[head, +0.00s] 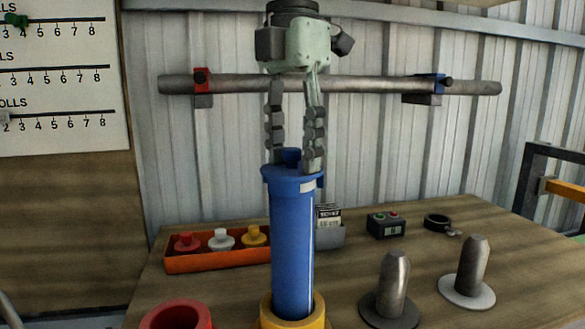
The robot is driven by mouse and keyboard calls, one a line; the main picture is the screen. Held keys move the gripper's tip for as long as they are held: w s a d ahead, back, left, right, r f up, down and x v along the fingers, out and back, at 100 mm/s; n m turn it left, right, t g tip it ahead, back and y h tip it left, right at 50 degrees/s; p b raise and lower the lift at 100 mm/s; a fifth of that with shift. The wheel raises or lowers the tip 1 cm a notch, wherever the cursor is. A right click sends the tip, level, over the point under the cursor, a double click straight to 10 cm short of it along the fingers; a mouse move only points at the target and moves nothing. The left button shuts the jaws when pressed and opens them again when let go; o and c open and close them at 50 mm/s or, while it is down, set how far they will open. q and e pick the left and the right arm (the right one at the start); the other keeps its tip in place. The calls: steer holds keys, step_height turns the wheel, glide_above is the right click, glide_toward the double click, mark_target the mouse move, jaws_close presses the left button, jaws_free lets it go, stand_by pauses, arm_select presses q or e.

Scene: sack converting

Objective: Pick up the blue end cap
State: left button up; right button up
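The blue end cap (291,157) sits on top of an upright blue roll (292,240), with its small knob pointing up. The roll's lower end stands in a yellow ring-shaped holder (266,314). My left gripper (294,163) points straight down over the cap. Its two fingers are apart, one on each side of the knob, with the tips down near the cap's flange. Whether a finger touches the knob is hard to tell. The right finger hides part of the flange. My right gripper is not in view.
An orange tray (215,262) holds red, white and yellow caps at left. A red ring holder (178,316) is at front left. Two metal posts (394,285) stand at right. A button box (386,226) and a black ring clamp (437,221) lie behind. A horizontal bar (370,85) runs behind my gripper.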

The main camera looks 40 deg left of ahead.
arm_select(q)
steer(key=shift+s+a+f, duration=0.1)
steer(key=shift+f, duration=0.3)
jaws_close()
